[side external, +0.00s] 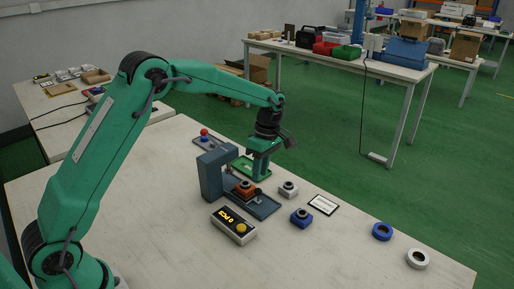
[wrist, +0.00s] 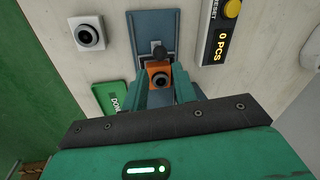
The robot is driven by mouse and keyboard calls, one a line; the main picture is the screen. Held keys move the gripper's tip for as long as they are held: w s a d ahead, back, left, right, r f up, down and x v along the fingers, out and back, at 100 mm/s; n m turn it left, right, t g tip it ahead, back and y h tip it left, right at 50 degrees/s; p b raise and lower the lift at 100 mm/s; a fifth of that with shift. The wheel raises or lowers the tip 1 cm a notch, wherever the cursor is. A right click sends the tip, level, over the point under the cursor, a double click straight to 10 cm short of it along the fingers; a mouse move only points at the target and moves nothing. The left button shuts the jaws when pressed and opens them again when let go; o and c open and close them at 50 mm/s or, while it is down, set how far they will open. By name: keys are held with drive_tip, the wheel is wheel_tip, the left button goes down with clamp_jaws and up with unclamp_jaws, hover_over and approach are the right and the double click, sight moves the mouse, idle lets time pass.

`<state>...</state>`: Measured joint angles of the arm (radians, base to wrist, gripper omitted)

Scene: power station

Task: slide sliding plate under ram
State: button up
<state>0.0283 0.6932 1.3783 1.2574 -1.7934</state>
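The blue-grey press (side external: 211,174) stands mid-table, with its flat base and slide track (side external: 262,207) reaching to the right. An orange block with a black ring (side external: 245,188) sits on this track beside the press upright; it shows in the wrist view too (wrist: 160,77). I cannot make out the sliding plate's edges separately from the track. My gripper (side external: 259,168) points down behind the press track. In the wrist view its fingers (wrist: 162,90) are apart, with the orange block seen between them; nothing is held.
A green tray marked DONE (wrist: 110,98) lies close by the fingers. A white block (side external: 288,189), a blue block (side external: 301,217) and a counter box reading 0 PCS (side external: 233,226) stand around the press.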

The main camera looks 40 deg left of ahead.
sight(258, 191)
drive_tip(key=shift+s+d+f, duration=0.1)
drive_tip(key=shift+s+f, duration=0.15)
drive_tip(key=shift+f, duration=1)
drive_tip(key=shift+s+f, duration=0.2)
drive_tip(key=shift+f, duration=1)
drive_tip(key=shift+s+d+f, duration=0.1)
drive_tip(key=shift+s+f, duration=0.15)
drive_tip(key=shift+f, duration=1)
drive_tip(key=shift+a, duration=0.1)
clamp_jaws()
